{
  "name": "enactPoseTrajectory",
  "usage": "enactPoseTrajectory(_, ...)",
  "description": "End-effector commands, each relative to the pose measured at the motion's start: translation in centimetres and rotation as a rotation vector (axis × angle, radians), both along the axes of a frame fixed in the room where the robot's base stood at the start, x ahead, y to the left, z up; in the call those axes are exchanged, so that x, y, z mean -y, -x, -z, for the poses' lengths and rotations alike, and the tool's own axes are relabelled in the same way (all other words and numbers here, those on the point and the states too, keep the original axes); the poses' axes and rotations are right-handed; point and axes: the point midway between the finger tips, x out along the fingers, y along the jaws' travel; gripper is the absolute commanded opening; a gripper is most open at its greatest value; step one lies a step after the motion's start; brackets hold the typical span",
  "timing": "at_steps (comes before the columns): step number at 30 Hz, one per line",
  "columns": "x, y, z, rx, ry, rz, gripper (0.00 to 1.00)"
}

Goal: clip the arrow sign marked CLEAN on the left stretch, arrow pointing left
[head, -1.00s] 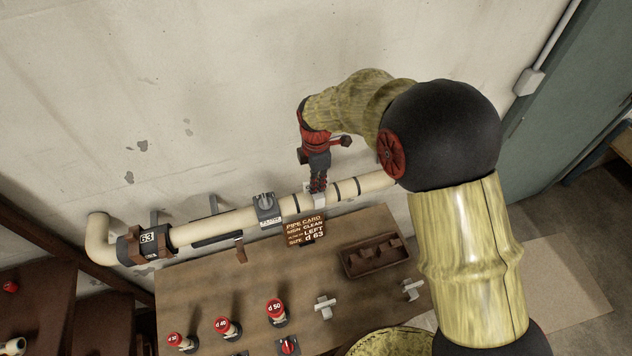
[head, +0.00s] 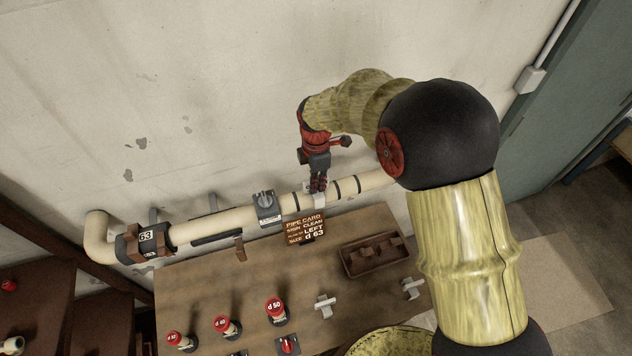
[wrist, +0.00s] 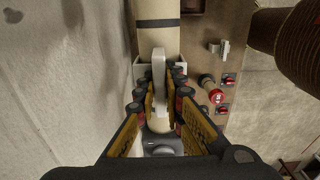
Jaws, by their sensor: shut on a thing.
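My gripper (head: 318,188) is at the cream pipe (head: 215,228), to the right of the grey valve (head: 266,207). In the wrist view my gripper (wrist: 163,100) is shut on a pale upright piece (wrist: 158,68), which stands across the pipe (wrist: 158,40). In the head view the pale piece (head: 320,201) shows just below the fingertips, at the pipe. No lettering or arrow on it can be read. The pipe card (head: 305,228) reads sign CLEAN, LEFT, size d 63. The pipe left of the valve runs to a dark clamp marked 63 (head: 146,242).
The wooden bench (head: 200,290) lies below the pipe. It carries a brown tray (head: 350,268), two pale clip-like pieces (head: 324,306) (head: 411,288) and several red-topped plugs, one marked d 50 (head: 276,309). Dark bands ring the pipe near my gripper. The wall is close behind.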

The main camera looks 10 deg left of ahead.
Motion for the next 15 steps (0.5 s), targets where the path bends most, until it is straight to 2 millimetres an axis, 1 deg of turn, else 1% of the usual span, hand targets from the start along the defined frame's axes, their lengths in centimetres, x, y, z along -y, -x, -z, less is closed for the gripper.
enactPoseTrajectory(6, 0.03, 0.05, 0.10, -0.002, 0.001, 0.000, 0.00)
enactPoseTrajectory(7, 0.03, 0.05, 0.10, -0.002, 0.001, 0.000, 0.11)
enactPoseTrajectory(15, 0.02, 0.04, 0.06, -0.001, 0.000, 0.000, 0.26)
